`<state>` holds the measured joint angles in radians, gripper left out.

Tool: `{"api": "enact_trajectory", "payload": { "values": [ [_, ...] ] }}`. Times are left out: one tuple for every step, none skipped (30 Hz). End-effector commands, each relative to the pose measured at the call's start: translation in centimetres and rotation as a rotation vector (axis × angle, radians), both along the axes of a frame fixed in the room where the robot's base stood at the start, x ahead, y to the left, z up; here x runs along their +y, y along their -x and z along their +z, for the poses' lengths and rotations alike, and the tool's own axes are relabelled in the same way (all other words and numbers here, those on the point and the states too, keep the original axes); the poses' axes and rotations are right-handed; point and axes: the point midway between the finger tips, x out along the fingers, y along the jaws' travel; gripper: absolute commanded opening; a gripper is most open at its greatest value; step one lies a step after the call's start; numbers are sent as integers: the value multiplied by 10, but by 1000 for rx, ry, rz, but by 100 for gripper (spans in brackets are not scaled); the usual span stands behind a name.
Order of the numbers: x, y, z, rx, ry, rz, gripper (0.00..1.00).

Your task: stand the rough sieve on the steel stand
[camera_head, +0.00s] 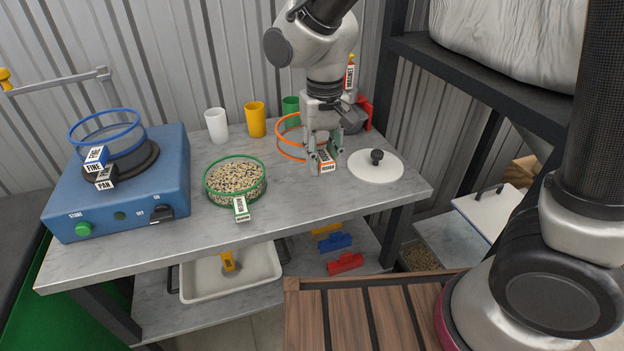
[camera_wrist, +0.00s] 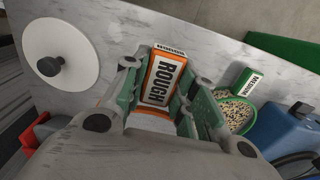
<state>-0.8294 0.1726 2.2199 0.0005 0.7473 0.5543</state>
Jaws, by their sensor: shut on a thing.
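The rough sieve (camera_head: 290,153) has orange rims and stands upright on or just above the grey bench top, behind my gripper. Whether it touches the bench I cannot tell. My gripper (camera_head: 322,160) points down and is shut on the sieve's orange-and-white ROUGH tag. In the wrist view the tag (camera_wrist: 163,78) sits between the green-padded fingers (camera_wrist: 160,95). My gripper hides the right part of the sieve. I cannot make out a steel stand in either view.
The green-rimmed sieve (camera_head: 236,182) full of seeds stands left of my gripper. A white lid (camera_head: 375,165) with a black knob lies to the right. A blue machine (camera_head: 120,195) bears the pan and fine sieve (camera_head: 112,135). White, yellow and green cups (camera_head: 255,120) stand behind.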

Motion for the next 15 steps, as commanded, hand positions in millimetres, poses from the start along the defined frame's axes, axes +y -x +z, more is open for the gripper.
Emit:
{"api": "enact_trajectory", "payload": {
  "values": [
    [0, 0, -10, 5, 5, 3, 0],
    [0, 0, -16, 4, 4, 5, 0],
    [0, 0, -24, 5, 5, 6, 0],
    [0, 0, -31, 5, 5, 6, 0],
    [0, 0, -36, 5, 5, 6, 0],
    [0, 0, -43, 5, 5, 6, 0],
    [0, 0, -47, 3, 4, 6, 0],
    [1, 0, -50, 2, 3, 6, 0],
    [1, -1, -53, 2, 3, 6, 0],
    [1, -1, -56, 2, 3, 6, 0],
    [1, -1, -59, 2, 3, 6, 0],
    [0, 0, -65, 3, 4, 6, 0],
    [0, 0, -70, 3, 4, 6, 0],
    [0, 0, -75, 4, 4, 6, 0],
    [0, 0, -81, 4, 4, 6, 0]
  ]
}}
